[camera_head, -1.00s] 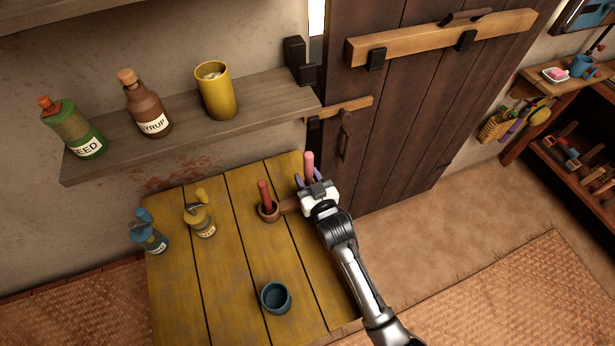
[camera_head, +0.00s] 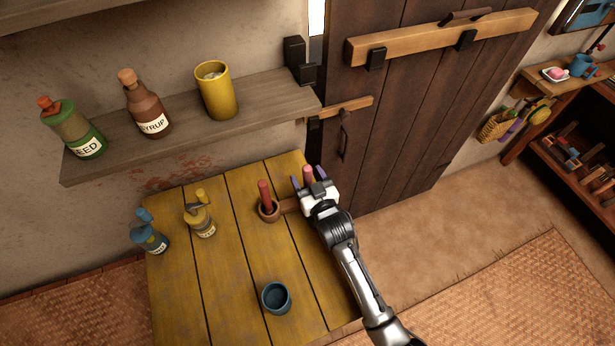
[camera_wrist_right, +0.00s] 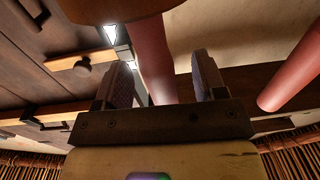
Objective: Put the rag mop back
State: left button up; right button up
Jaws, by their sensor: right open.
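A pinkish-red handle (camera_head: 308,174) stands between the spread fingers of my right gripper (camera_head: 309,181), above the yellow table's right side. I take it for the rag mop's handle; no mop head shows. The right wrist view shows this handle (camera_wrist_right: 155,60) between the two open fingers (camera_wrist_right: 162,88), with a round brown wooden part (camera_wrist_right: 100,8) at the top edge. A second red stick (camera_head: 265,190) stands in a small wooden cup (camera_head: 268,212) just left of the gripper. A wooden piece (camera_head: 289,205) runs from that cup toward the gripper, which hides its end. My left gripper is out of view.
The yellow plank table (camera_head: 230,270) holds a blue cup (camera_head: 276,298), a blue bottle (camera_head: 150,238) and a yellow bottle (camera_head: 200,220). A dark door (camera_head: 420,110) stands behind the gripper.

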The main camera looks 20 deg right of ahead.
jog(key=s+p, duration=0.1)
jog(key=s, duration=1.1)
jog(key=shift+d+r, duration=0.25)
jog(key=shift+d, duration=0.05)
jog(key=shift+s, duration=0.1)
